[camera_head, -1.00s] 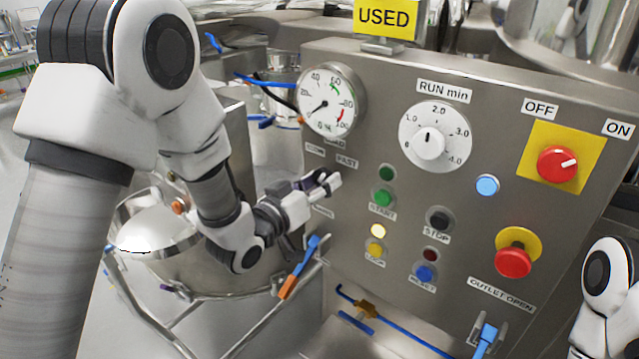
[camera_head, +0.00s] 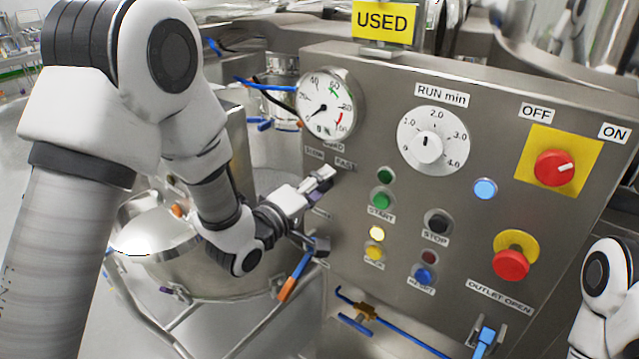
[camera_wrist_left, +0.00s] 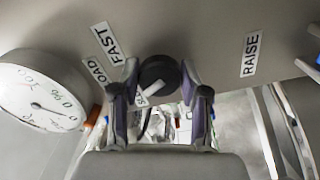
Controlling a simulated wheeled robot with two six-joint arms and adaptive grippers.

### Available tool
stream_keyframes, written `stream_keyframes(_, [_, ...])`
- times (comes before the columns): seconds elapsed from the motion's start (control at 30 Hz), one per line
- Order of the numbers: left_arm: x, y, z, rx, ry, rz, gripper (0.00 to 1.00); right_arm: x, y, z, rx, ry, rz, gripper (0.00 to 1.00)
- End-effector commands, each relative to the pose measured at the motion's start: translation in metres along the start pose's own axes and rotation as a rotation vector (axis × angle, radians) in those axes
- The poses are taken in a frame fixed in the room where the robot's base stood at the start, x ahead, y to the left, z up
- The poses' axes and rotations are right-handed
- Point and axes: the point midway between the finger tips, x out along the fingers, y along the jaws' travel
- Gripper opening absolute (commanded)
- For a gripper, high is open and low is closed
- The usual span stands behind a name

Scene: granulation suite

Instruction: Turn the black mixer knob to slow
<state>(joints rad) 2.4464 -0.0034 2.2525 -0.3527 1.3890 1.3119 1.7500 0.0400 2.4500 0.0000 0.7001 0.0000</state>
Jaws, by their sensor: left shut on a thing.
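The black mixer knob (camera_wrist_left: 158,70) shows in the left wrist view, between the two fingers of my left gripper (camera_wrist_left: 160,77). The gripper is shut on it. A white mark shows at the knob's lower left, close to a partly hidden label that I cannot read in full. The FAST label (camera_wrist_left: 112,42) lies to the upper left of the knob. My right gripper is out of view.
The round load gauge (camera_head: 323,106) is above my left gripper. The START button (camera_head: 382,200), the lit yellow lamp (camera_head: 376,233) and the RUN min dial (camera_head: 432,147) sit to the right. A steel vessel (camera_head: 160,240) stands behind my left arm. The RAISE label (camera_wrist_left: 250,54) is nearby.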

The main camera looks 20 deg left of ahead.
Motion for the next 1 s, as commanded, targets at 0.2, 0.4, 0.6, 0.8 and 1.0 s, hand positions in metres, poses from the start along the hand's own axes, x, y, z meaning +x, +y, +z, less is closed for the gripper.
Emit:
stream_keyframes(0.2, [0.0005,0.0025,-0.0015,-0.166,0.003,0.004,0.1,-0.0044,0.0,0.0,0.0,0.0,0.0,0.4])
stream_keyframes(0.4, [0.0006,0.0026,-0.0016,-0.274,0.003,0.004,0.1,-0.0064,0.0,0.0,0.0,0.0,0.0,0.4])
stream_keyframes(0.6, [0.0006,0.0024,-0.0015,-0.329,0.003,0.004,0.1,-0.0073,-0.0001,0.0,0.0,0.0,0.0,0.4])
stream_keyframes(0.8, [0.0006,0.0022,-0.0015,-0.344,0.003,0.004,0.1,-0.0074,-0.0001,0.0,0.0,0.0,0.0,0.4])
stream_keyframes(1.0, [0.0005,0.0021,-0.0015,-0.344,0.003,0.004,0.1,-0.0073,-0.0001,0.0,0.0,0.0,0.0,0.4])
